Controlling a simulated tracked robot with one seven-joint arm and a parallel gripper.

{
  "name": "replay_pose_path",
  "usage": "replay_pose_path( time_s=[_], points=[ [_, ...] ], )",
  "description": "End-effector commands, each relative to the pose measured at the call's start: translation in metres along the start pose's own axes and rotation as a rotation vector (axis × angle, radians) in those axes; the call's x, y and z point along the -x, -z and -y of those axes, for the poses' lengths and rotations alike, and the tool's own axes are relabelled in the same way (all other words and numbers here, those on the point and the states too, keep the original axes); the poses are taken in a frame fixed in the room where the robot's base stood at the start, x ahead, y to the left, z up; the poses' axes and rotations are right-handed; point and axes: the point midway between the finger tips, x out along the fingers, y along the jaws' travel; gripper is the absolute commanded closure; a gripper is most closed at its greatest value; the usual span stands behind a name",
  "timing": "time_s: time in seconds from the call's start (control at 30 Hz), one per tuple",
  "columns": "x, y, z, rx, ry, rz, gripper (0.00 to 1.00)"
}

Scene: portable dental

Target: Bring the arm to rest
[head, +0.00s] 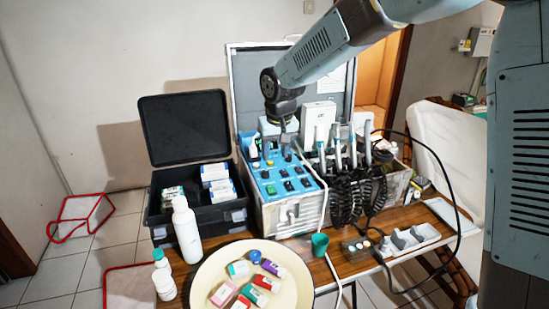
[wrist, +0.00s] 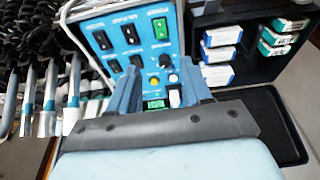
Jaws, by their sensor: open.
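My arm reaches in from the upper right in the head view. My gripper (head: 284,148) points down over the blue control panel (head: 285,182) of the portable dental unit. In the wrist view my gripper (wrist: 158,88) has its two blue fingers apart, with nothing held between them. The control panel (wrist: 122,45) with its switches and knobs shows beyond and between the fingertips. I cannot tell whether the fingertips touch the panel.
Dental handpieces (head: 338,150) with black coiled hoses stand right of the panel. An open black case (head: 160,215) with boxes is on the left. A white bottle (head: 186,230), a round cream tray (head: 205,275) and a green cup (head: 320,244) stand in front.

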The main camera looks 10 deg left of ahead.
Motion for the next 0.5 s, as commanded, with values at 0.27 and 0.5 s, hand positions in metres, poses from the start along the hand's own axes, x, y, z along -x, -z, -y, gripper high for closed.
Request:
replay_pose_path(
  time_s=[0.27, 0.5],
  points=[
    [0.001, 0.000, 0.000, 0.000, 0.000, 0.000, 0.51],
    [0.022, -0.010, -0.024, -0.025, -0.018, -0.015, 0.51]
  ],
)
